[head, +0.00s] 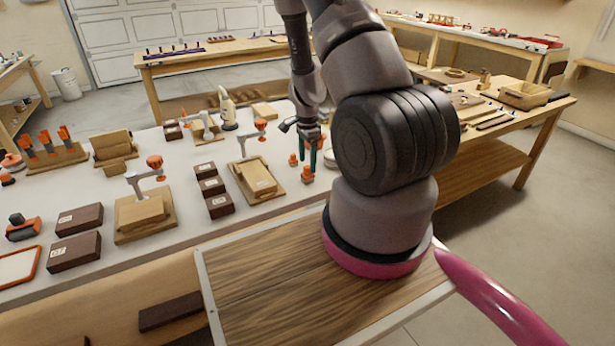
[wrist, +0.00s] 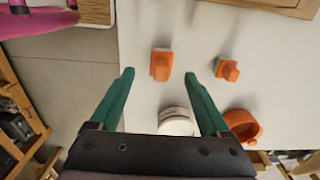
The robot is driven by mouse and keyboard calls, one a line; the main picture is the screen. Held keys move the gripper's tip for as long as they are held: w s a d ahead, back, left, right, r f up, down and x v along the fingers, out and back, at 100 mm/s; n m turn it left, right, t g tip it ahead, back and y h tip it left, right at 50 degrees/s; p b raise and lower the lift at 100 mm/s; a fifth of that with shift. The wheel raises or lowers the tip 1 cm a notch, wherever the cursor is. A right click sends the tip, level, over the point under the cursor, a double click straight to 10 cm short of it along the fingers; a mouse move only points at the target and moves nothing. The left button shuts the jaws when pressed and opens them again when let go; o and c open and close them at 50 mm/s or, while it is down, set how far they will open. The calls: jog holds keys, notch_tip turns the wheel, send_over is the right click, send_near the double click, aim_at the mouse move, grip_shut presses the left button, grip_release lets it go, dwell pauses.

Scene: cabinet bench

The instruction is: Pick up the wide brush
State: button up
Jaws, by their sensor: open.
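My gripper (head: 308,158) is open and empty, its green fingers pointing down above the right part of the white bench top. It also shows in the wrist view (wrist: 172,82). I cannot tell for certain which thing is the wide brush. Two small orange pieces stand on the bench near the fingertips: one orange piece (wrist: 161,65) lies between the fingers in the picture, the other orange piece (wrist: 228,70) is to the right. In the head view they are small orange pieces (head: 307,175) beside and below my gripper. Neither is held.
A white round item (wrist: 175,121) and an orange ring-like item (wrist: 243,125) lie near the fingers. Wooden boards with clamps (head: 257,180), dark boxes (head: 209,187) and an orange-and-black tool (head: 23,228) stand to the left. The bench (head: 95,190) has bare patches between them.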

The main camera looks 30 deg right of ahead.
aim_at(307, 166)
notch_tip(307, 166, down, 5)
jog(key=shift+w+d+r, duration=0.1)
jog(key=shift+w, duration=0.05)
grip_shut()
jog(key=shift+r, duration=0.1)
notch_tip(307, 166, up, 10)
jog(key=shift+f, duration=0.1)
dwell(0.5)
